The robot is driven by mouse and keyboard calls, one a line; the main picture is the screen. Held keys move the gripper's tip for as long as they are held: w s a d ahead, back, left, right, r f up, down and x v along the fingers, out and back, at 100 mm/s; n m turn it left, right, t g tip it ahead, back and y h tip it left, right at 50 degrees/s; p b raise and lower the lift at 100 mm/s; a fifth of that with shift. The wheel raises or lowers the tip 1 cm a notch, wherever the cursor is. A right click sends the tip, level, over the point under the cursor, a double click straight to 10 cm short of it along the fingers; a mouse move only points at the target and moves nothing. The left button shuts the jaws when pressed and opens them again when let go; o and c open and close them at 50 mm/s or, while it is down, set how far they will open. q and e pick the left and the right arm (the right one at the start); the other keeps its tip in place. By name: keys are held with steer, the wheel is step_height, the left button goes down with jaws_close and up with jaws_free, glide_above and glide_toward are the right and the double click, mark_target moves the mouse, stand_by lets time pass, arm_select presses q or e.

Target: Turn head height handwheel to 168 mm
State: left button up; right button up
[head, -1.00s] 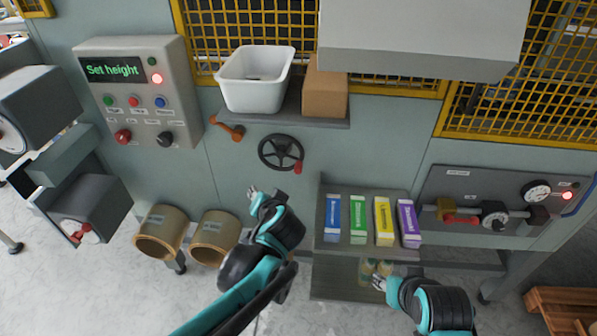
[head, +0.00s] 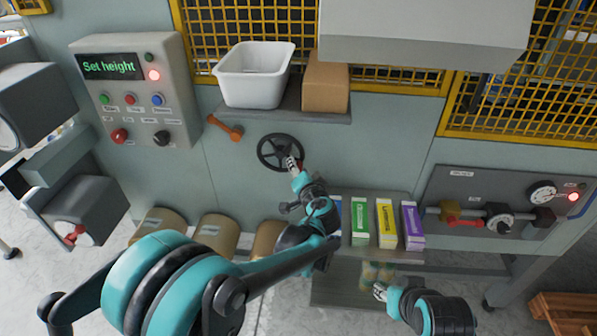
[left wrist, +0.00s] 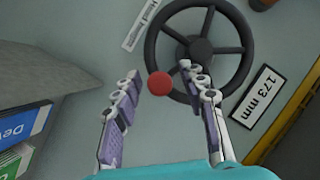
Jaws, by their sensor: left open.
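The black handwheel (head: 271,147) is mounted on the grey-green panel below the shelf. In the left wrist view the handwheel (left wrist: 163,49) shows its spokes, hub and a red knob (left wrist: 159,83) on the rim. A label reading 173 mm (left wrist: 259,96) is beside it. My left gripper (head: 291,162) is at the wheel's lower right. In the left wrist view my left gripper (left wrist: 162,80) is open, with the red knob between its fingertips. My right gripper (head: 379,291) is low at the right, away from the wheel; its finger opening is too small to judge.
A control box (head: 132,90) reads "Set height" with a red light lit. An orange lever (head: 226,128) is left of the wheel. A white bin (head: 254,75) and a brown box (head: 325,82) sit on the shelf above. Coloured cartons (head: 386,224) stand at the lower right.

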arm_select(q)
steer(key=shift+w, duration=0.2)
steer(key=shift+a, duration=0.1)
jaws_close()
steer(key=shift+r, duration=0.1)
